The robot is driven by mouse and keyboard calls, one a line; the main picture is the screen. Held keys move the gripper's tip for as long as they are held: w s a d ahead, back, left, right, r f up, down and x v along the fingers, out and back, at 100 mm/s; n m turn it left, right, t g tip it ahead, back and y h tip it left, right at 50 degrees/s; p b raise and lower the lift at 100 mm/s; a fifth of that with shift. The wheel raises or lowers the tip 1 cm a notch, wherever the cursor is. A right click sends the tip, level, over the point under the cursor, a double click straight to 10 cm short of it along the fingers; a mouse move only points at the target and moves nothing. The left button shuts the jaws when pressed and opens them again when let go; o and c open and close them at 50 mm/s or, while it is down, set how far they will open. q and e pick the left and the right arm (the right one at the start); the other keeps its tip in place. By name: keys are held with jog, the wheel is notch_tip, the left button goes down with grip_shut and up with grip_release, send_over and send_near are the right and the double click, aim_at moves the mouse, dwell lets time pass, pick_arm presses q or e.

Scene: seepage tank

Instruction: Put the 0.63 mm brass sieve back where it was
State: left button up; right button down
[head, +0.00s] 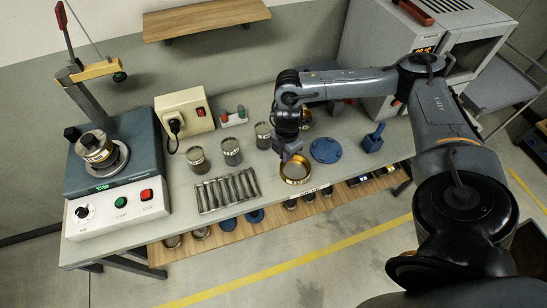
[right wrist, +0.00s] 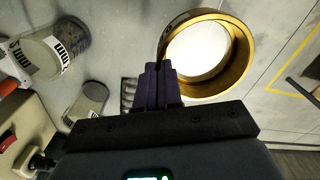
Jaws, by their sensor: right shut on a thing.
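A brass sieve (head: 295,172), a round gold ring with a pale mesh, is near the front edge of the bench. My right gripper (head: 290,155) is over its back rim and shut on it. In the right wrist view the fingers (right wrist: 160,85) pinch the left rim of the sieve (right wrist: 240,65), which shows its bright inside. Its size marking is not readable, and I cannot tell how far it is above the bench. Another brass ring (head: 307,119) stands behind, partly hidden by my right gripper. My left gripper is not in view.
A blue disc (head: 325,150) and a blue scoop-like item (head: 373,138) lie to the right. Labelled jars (head: 231,151) and a rack of metal tubes (head: 226,190) are to the left. A lower shelf (head: 270,226) holds several items.

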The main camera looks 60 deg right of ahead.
jog(key=shift+w+d+f, duration=0.3)
jog(key=shift+w+f, duration=0.75)
jog(key=shift+f, duration=0.25)
jog(key=shift+w+d+f, duration=0.35)
jog(key=shift+w+f, duration=0.65)
jog(key=shift+f, duration=0.35)
jog(key=shift+w+d+f, duration=0.3)
jog(key=shift+w+f, duration=0.75)
jog(key=shift+f, duration=0.25)
jog(key=shift+f+b, duration=0.15)
jog(key=shift+b, duration=0.15)
jog(key=c, duration=1.3)
grip_release()
